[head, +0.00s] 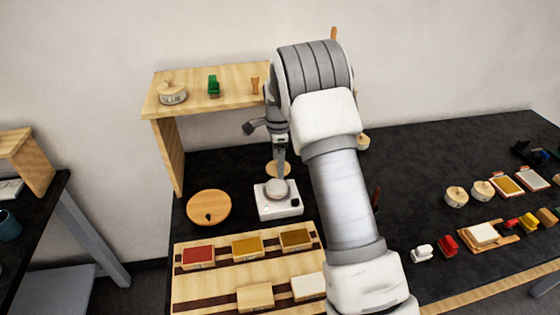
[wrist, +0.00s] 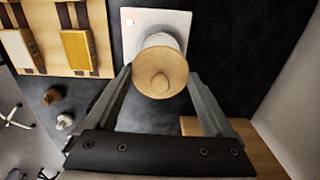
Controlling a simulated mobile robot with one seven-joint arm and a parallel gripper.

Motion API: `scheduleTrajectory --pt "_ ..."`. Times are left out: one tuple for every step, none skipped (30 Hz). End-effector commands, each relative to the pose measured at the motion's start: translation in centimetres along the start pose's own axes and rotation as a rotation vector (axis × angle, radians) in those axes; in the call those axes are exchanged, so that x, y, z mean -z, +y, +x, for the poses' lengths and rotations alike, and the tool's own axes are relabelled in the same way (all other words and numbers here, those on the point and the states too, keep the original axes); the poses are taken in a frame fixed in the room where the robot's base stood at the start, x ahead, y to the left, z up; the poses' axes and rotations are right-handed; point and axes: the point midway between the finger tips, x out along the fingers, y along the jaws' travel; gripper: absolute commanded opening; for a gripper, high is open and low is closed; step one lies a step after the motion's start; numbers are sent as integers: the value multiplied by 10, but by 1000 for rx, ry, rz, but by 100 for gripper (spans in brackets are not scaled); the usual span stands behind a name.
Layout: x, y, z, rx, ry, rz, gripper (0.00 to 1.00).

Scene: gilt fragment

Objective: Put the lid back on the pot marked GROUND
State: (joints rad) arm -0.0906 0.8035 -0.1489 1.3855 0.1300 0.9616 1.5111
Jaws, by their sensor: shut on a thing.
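My gripper (wrist: 160,76) is shut on a round wooden lid (wrist: 160,82) with a small knob, one finger on each side of it. The lid also shows in the head view (head: 271,168), partly behind a finger of my gripper (head: 279,172). Below the lid, a white round pot (wrist: 160,41) stands on a square white device (wrist: 180,18). In the head view the pot (head: 278,187) looks open-topped or pale on top, and the lid appears above it. The exact gap is unclear. I cannot read GROUND on any pot.
A shelf (head: 225,100) at the back left bears a lidded pot (head: 172,96) and a green object. A round wooden board (head: 208,207) lies left of the device. A wooden tray (head: 215,282) with coloured blocks is in front. My arm hides the middle right.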

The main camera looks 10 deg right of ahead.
Motion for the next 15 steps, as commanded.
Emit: scheduleTrajectory --pt "-1 0 0 0 0 -1 35" --pt "-1 0 0 0 0 -1 35" --pt "-1 0 0 0 0 -1 35" --pt "-1 0 0 0 0 -1 35" --pt "-1 0 0 0 0 -1 35" --pt "-1 0 1 0 0 -2 35" --pt "-1 0 2 0 0 -2 35" --pt "-1 0 3 0 0 -2 35" --pt "-1 0 4 0 -1 -2 35" --pt "-1 0 6 -1 -1 -2 35" --pt "-1 0 7 -1 -1 -2 35" --pt "-1 0 10 -1 -1 -2 35" --pt "-1 0 12 -1 -1 -2 35" --pt "-1 0 14 -1 -1 -2 35" --pt "-1 0 17 -1 -1 -2 35"
